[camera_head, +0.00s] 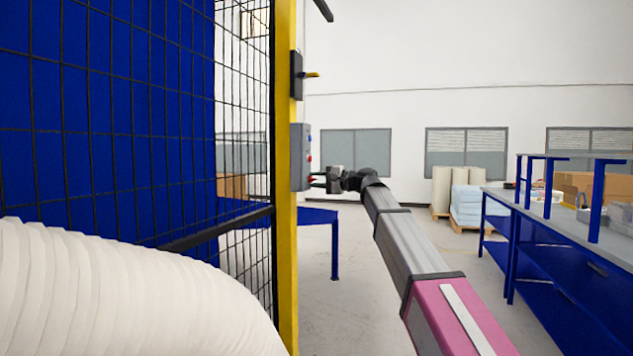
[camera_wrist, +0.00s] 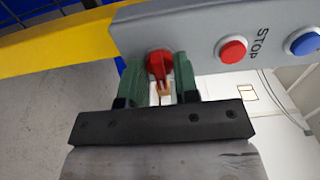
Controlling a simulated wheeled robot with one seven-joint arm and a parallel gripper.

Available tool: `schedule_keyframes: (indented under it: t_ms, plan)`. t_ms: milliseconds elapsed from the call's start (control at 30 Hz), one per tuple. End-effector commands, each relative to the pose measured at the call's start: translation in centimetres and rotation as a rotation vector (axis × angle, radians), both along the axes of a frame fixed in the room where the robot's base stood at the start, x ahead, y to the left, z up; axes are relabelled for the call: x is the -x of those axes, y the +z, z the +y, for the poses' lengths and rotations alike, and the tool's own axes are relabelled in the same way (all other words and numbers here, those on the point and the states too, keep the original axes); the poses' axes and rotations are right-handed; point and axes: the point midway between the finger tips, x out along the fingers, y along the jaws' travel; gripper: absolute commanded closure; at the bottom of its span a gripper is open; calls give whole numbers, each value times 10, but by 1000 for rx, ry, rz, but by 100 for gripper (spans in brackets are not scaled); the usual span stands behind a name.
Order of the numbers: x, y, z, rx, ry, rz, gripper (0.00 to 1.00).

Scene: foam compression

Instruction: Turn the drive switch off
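The drive switch (camera_wrist: 159,64) is a red rotary knob with a raised handle, at the left part of a grey control box in the wrist view. In the head view the control box (camera_head: 301,143) is mounted on the yellow post, seen nearly edge-on. My gripper (camera_wrist: 162,72) has its two green fingers on either side of the knob, with the narrow handle between them and a gap showing beside it. The fingers look open; whether a finger touches the knob's rim cannot be told. In the head view my gripper (camera_head: 318,181) reaches left to the lower part of the box.
A red button (camera_wrist: 232,50) marked STOP and a blue button (camera_wrist: 303,42) sit beside the knob. The yellow post (camera_head: 286,230) borders a black mesh fence (camera_head: 130,130). A white ribbed hose (camera_head: 120,290) fills the lower left. Blue workbenches (camera_head: 560,270) stand at right.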

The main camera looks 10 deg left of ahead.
Motion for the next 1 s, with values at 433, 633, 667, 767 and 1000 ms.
schedule_keyframes:
  t_ms: [433, 633, 667, 767, 1000]
  plan:
    - [0, -1, 0, 14, 1, -166, 95]
    - [0, -1, 0, 29, 1, -344, 95]
    - [0, -1, 0, 31, 1, -373, 95]
    - [0, -1, 0, 39, 1, -467, 95]
    - [0, -1, 0, 57, 2, -695, 95]
